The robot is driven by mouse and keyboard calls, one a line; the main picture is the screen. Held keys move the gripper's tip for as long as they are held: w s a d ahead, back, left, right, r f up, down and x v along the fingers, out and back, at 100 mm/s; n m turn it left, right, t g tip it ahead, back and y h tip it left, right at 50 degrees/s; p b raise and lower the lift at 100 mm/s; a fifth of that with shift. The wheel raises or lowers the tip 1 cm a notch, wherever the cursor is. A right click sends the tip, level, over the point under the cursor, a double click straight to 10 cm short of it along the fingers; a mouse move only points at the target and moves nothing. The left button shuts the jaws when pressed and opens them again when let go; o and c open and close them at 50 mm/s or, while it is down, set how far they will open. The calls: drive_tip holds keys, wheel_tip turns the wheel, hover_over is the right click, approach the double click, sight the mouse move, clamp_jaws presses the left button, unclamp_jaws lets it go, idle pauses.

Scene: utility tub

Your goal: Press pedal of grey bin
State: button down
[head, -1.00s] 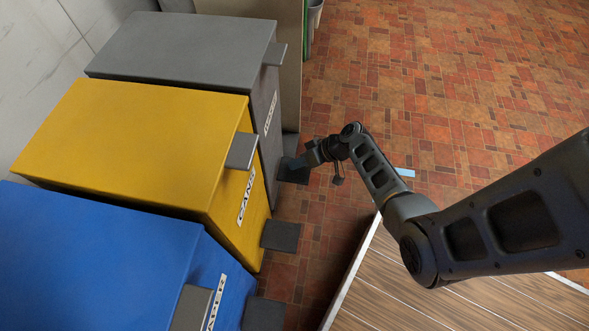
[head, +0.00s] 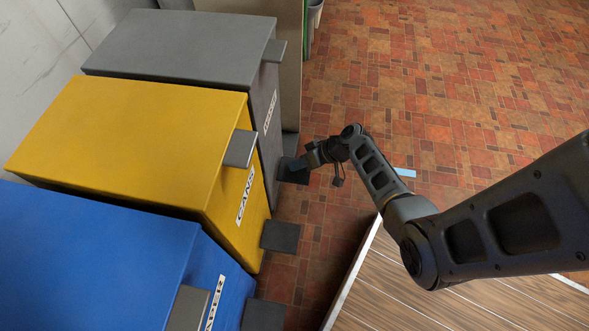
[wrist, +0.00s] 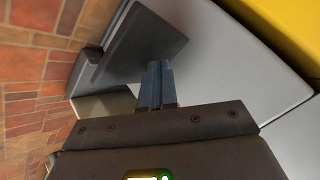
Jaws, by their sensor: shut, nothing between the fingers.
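The grey bin (head: 185,50) stands at the back of the row, its lid down. Its dark flat pedal (head: 292,171) sticks out near the floor at its front; the pedal also shows in the wrist view (wrist: 135,45). My gripper (head: 300,163) is low in front of the grey bin, its fingertips at or just above the pedal. In the wrist view the two fingers (wrist: 155,75) are together and empty, overlapping the pedal's near edge. I cannot tell whether they touch it.
A yellow bin (head: 130,140) labelled CANS, with its own pedal (head: 281,237), stands next to the grey one. A blue bin (head: 90,260) is nearest, its pedal (head: 263,315) below. A wooden surface (head: 420,295) lies at lower right. Tiled floor (head: 450,90) is open beyond.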

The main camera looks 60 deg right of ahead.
drive_tip(key=shift+a+f+b, duration=0.1)
drive_tip(key=shift+f+b, duration=0.55)
drive_tip(key=shift+f, duration=0.15)
idle(0.4)
drive_tip(key=shift+r, duration=0.2)
drive_tip(key=shift+r+p, duration=1.2)
drive_tip(key=shift+r, duration=0.05)
wheel_tip(320, 180, up, 5)
drive_tip(key=p, duration=0.4)
idle(0.7)
